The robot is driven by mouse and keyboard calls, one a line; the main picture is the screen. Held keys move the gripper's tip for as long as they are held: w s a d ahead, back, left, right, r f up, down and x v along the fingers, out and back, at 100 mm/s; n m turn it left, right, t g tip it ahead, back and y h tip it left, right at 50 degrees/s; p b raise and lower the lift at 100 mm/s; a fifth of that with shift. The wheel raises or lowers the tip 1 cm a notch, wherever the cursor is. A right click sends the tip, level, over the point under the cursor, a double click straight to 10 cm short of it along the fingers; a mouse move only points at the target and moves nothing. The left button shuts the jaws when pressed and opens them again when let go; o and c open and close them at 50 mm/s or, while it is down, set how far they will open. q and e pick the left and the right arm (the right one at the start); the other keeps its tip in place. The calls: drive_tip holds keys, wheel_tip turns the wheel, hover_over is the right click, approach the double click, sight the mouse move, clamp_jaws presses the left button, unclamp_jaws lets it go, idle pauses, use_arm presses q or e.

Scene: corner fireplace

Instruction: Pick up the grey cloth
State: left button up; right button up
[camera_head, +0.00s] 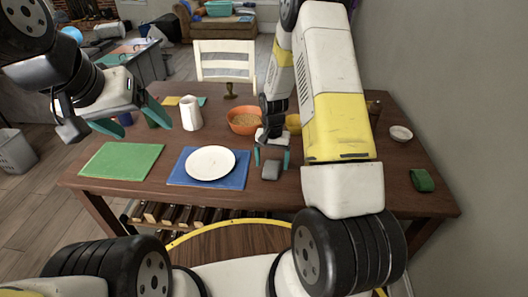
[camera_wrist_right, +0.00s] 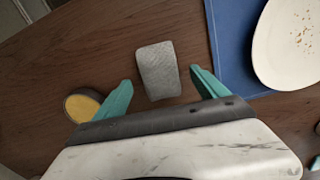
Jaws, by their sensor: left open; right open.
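The grey cloth (camera_head: 271,170) is a small folded block lying on the brown wooden table (camera_head: 350,190), just right of the blue placemat. My right gripper (camera_head: 272,158) is open above it, its teal fingers pointing down. In the right wrist view the cloth (camera_wrist_right: 158,70) lies just beyond and between the open fingertips of my right gripper (camera_wrist_right: 160,84), and the fingers do not appear to touch it. My left gripper (camera_head: 174,122) is open and empty over the table's left side, away from the cloth.
A white plate (camera_head: 210,163) with crumbs lies on the blue placemat (camera_head: 238,180). A green placemat (camera_head: 122,160) is at left. A white pitcher (camera_head: 190,113), an orange bowl (camera_head: 243,121) and a yellow bowl (camera_head: 293,123) stand further back. A green sponge (camera_head: 422,180) and small bowl (camera_head: 401,134) are at right.

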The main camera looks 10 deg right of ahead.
drive_tip(key=shift+f, duration=0.65)
drive_tip(key=c, duration=1.4)
drive_tip(key=shift+r, duration=0.15)
drive_tip(key=shift+c, duration=0.2)
drive_tip(key=shift+r, duration=0.6)
wheel_tip(320, 180, up, 2)
drive_tip(key=shift+r, duration=0.25)
drive_tip(key=s+r, duration=0.1)
drive_tip(key=s, duration=1.5)
drive_tip(key=shift+a, duration=0.15)
